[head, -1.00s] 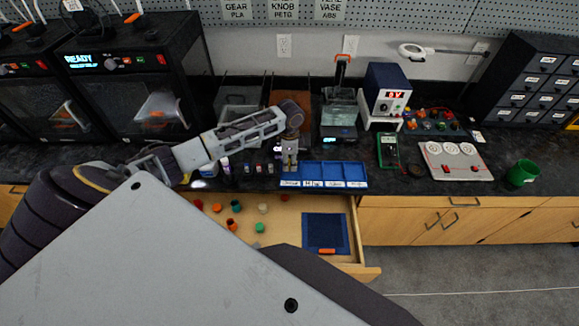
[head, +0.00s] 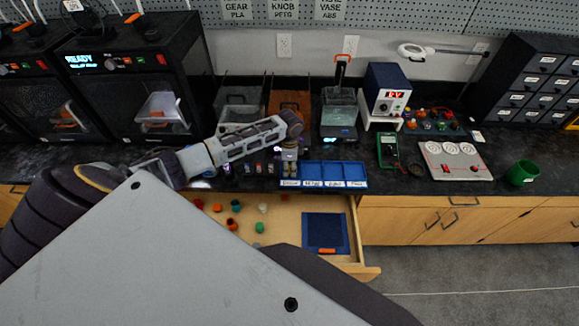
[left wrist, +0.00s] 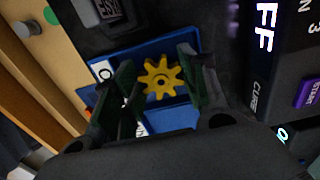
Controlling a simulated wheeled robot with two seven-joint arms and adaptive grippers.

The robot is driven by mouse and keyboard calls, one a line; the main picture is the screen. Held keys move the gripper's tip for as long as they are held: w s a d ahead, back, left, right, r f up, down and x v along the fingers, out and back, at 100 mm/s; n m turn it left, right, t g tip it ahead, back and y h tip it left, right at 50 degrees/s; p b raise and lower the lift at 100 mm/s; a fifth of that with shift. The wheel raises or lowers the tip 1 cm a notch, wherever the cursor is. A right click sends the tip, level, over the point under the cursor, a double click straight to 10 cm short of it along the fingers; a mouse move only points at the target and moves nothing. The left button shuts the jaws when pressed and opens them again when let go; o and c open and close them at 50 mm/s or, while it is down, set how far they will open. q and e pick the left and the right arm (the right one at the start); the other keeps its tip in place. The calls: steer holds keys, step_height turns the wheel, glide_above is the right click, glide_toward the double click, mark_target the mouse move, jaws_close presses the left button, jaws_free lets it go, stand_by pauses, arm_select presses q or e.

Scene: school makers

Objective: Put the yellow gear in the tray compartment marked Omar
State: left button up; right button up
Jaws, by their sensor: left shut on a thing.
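The yellow gear (left wrist: 160,79) shows in the left wrist view between the two fingers of my left gripper (left wrist: 162,88), which is shut on it. The blue tray (left wrist: 173,119) lies below the gear, with white labels partly hidden by the fingers. In the head view my left gripper (head: 289,169) points down at the leftmost compartment of the blue tray (head: 345,184). The tray has a row of compartments with white labels on its front edge, too small to read surely. How far the gear is above the tray floor I cannot tell. My right gripper is not in view.
An open drawer (head: 283,240) below the tray holds several small coloured parts and a dark blue mat (head: 325,232). Small bottles stand left of the tray. A green multimeter (head: 388,150) and a green cup (head: 522,172) stand to its right. A device with a lit display (left wrist: 264,50) is close by.

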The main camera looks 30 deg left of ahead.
arm_select(q)
steer(key=shift+f, duration=0.1)
steer(key=o, duration=0.4)
steer(key=shift+o, duration=0.2)
step_height(320, 180, up, 12)
stand_by(0.7)
stand_by(0.4)
